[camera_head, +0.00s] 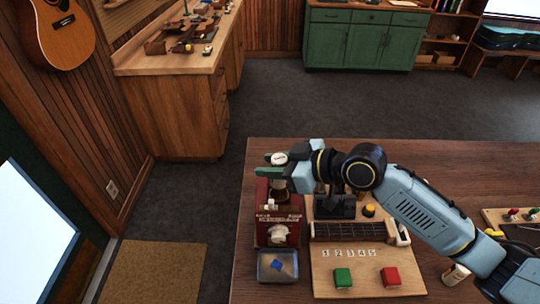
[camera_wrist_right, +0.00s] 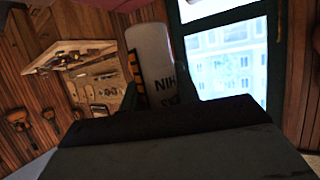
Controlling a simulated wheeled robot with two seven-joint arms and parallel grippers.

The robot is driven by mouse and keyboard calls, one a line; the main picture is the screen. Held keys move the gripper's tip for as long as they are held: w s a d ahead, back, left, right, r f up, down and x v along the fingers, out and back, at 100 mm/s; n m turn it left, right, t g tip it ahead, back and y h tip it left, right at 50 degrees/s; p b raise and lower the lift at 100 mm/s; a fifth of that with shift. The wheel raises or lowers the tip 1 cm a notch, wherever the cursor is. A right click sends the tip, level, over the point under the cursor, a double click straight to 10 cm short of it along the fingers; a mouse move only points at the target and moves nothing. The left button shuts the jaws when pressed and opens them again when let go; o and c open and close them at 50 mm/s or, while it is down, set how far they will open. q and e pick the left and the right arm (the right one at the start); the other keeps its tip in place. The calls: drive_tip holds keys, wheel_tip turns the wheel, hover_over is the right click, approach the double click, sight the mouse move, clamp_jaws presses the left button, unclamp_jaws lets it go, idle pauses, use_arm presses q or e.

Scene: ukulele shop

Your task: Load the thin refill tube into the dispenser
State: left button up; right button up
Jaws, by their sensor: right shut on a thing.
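The refill tube (camera_head: 280,158) is whitish, and its pale round top shows between the dark green fingers of my right gripper (camera_head: 271,165). In the right wrist view the tube (camera_wrist_right: 153,58) carries dark lettering and a yellow and black band, and the fingers are shut on it. The red dispenser (camera_head: 265,230) stands on the table with a whitish knob on its front. The gripper and tube are over the dispenser's top in the head view. My gripper partly hides that top, so I cannot tell whether the tube touches it. My left gripper is not in view.
To the right are a wooden board (camera_head: 365,283) with a green button (camera_head: 342,277), a red button (camera_head: 391,276) and numbered tiles. The table's (camera_head: 455,170) back right is clear.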

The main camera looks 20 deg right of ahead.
sight(273, 185)
drive_tip(key=shift+s+f+b, duration=0.15)
drive_tip(key=shift+f+b, duration=0.45)
drive_tip(key=shift+f, duration=0.25)
wheel_tip(273, 185, down, 2)
drive_tip(key=shift+b, duration=0.85)
drive_tip(key=shift+f+b, duration=0.75)
drive_tip(key=shift+f, duration=0.05)
drive_tip(key=shift+d, duration=0.1)
drive_tip(key=shift+f, duration=0.6)
drive_tip(key=o, duration=0.7)
